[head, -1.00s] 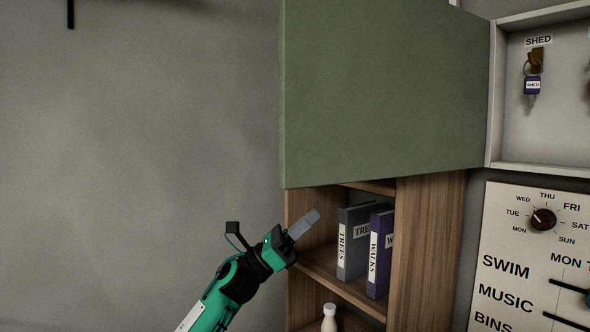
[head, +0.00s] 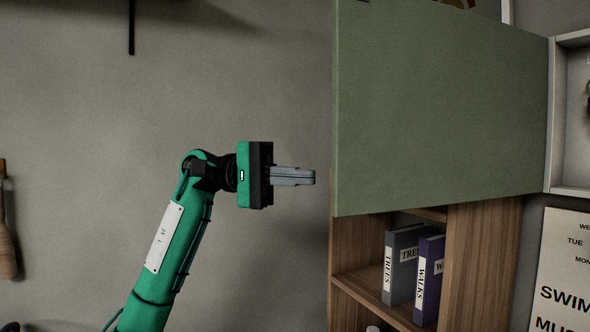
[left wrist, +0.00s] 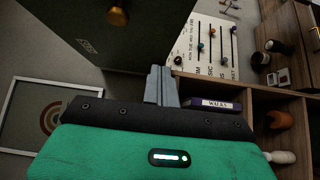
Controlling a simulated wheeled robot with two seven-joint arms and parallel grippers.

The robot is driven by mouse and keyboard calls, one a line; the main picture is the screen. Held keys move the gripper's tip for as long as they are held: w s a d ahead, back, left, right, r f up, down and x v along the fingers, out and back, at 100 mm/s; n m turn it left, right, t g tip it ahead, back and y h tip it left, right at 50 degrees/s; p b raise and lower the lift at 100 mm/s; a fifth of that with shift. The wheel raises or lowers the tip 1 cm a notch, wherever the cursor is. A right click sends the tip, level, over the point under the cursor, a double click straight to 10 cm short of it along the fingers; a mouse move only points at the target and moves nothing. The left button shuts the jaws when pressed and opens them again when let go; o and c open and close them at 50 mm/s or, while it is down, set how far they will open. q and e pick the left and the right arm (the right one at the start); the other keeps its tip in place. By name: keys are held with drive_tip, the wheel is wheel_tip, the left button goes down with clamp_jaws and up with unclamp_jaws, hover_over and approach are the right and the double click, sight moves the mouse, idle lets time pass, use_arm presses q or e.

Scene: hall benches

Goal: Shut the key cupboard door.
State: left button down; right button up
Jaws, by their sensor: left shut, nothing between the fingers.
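The green key cupboard door (head: 440,110) stands open, swung out to the left from the pale cupboard (head: 552,130) at the right edge of the head view. In the left wrist view the door (left wrist: 65,35) is dark and carries a brass knob (left wrist: 118,17). My left gripper (head: 312,177) is shut and empty. It points right, and in the head view its tips end just left of the door's free edge, with a small gap. The fingers also show in the left wrist view (left wrist: 160,76). My right gripper is not in view.
Below the door is a wooden shelf unit (head: 480,260) with a grey binder (head: 402,264) and a purple binder (head: 429,280). A white chart board (head: 565,270) hangs to the right.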

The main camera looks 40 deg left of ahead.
sight(350, 182)
use_arm(q)
drive_tip(key=d+p, duration=0.4)
drive_tip(key=d, duration=0.5)
drive_tip(key=shift+s+d+p, duration=0.15)
drive_tip(key=shift+d+p, duration=0.15)
drive_tip(key=shift+d, duration=0.05)
